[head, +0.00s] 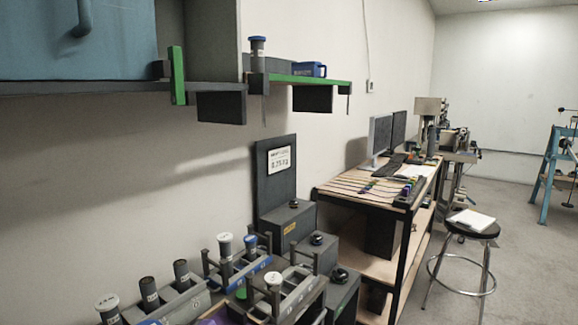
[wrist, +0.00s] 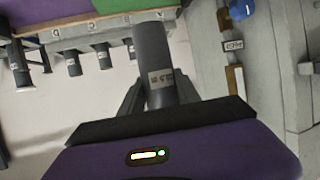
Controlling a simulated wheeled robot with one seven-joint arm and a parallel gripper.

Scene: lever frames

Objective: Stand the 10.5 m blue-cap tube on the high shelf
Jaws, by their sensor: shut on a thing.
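In the wrist view my gripper (wrist: 158,95) is shut on a grey tube (wrist: 151,50) with a pale label. The label is too blurred to read, and no blue cap shows on the held tube. The head view does not clearly show my gripper. There, a blue-cap tube (head: 257,54) stands upright at the left end of the high shelf (head: 335,83), which has a green front edge. Its marking is too small to read. Another blue-cap tube (head: 251,245) stands in a rack on the bench below.
A blue bin (head: 309,69) sits on the high shelf, right of the standing tube. Below are white-cap tubes (head: 225,246), dark tubes (head: 149,292) and dark boxes (head: 288,222). A green upright (head: 177,75) stands left of the shelf. A stool (head: 472,224) stands at right.

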